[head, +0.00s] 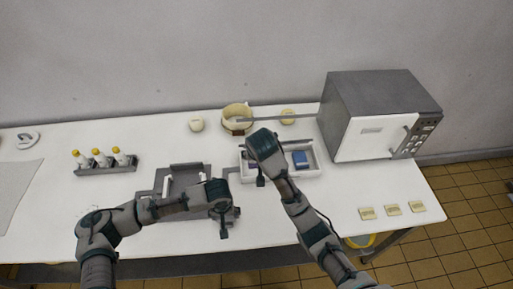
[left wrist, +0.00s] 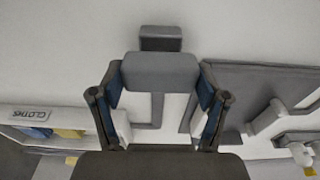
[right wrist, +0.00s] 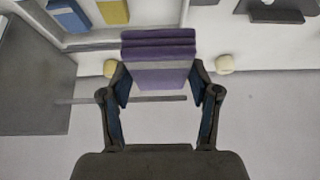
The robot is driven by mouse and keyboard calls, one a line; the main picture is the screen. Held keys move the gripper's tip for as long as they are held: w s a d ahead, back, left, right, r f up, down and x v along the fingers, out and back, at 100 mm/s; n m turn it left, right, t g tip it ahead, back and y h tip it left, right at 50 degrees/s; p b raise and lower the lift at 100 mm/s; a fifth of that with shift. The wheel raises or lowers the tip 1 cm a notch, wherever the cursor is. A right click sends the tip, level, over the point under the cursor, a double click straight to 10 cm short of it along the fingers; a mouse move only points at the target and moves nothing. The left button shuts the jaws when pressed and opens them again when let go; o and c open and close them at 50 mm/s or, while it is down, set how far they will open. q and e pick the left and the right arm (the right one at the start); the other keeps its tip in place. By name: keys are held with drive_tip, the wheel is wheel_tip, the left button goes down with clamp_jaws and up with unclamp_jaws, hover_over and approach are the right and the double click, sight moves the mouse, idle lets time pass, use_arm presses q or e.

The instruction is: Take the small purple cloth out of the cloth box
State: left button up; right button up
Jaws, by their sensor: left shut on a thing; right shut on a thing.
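The small purple cloth (right wrist: 160,68) shows in the right wrist view, folded and pinched between the fingers of my right gripper (right wrist: 160,92). In the head view, my right gripper (head: 261,182) is over the left part of the white cloth box (head: 306,175) and hides the cloth. A blue cloth (head: 301,158) lies in the box. A yellow cloth (right wrist: 113,11) shows beside the blue one in the right wrist view. My left gripper (head: 223,233) is shut on a grey block-like piece (left wrist: 160,72), left of the cloth box. The box's label shows in the left wrist view (left wrist: 30,114).
A grey tray (head: 187,166) stands left of the cloth box, near my left arm. A pot (head: 237,125) with a long handle is behind the box. A microwave (head: 375,115) stands at right. A bottle rack (head: 106,168) stands at left. Bare table lies right of the box.

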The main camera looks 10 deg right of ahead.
drive_tip(key=s+r, duration=0.1)
drive_tip(key=s, duration=0.6)
drive_tip(key=shift+s+d, duration=0.25)
drive_tip(key=shift+r, duration=0.1)
use_arm(q)
drive_tip(key=shift+r+p, duration=1)
drive_tip(key=shift+p, duration=0.4)
use_arm(e)
wheel_tip(320, 180, up, 3)
drive_tip(key=shift+r, duration=0.1)
use_arm(q)
drive_tip(key=o, duration=1.2)
drive_tip(key=shift+c, duration=0.2)
